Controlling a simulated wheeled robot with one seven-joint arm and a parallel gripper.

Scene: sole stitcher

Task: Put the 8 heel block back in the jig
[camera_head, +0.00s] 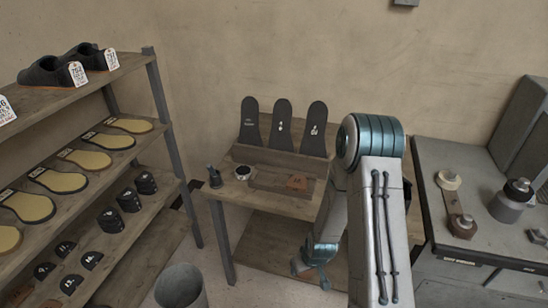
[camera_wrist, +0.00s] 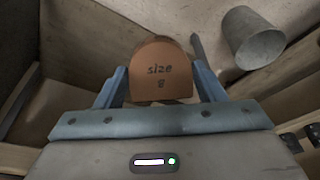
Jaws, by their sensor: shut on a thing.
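The heel block (camera_wrist: 161,69) is brown with a rounded top and reads "size 8" in the wrist view. My gripper (camera_wrist: 163,88) has its blue fingers on either side of the block and is shut on it. In the head view my gripper (camera_head: 318,272) hangs low at the front right of the wooden table, below its top, partly hidden by my arm. A flat wooden holder (camera_head: 266,179) lies on the table top with a reddish-brown piece (camera_head: 298,183) at its right end. I cannot tell for sure whether this holder is the jig.
Several dark sole templates (camera_head: 282,125) stand at the back of the wooden table (camera_head: 232,192). A grey bin (camera_head: 180,286) stands on the floor, also in the wrist view (camera_wrist: 252,38). A shelf rack (camera_head: 165,110) is at left, a grey machine bench (camera_head: 455,262) at right.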

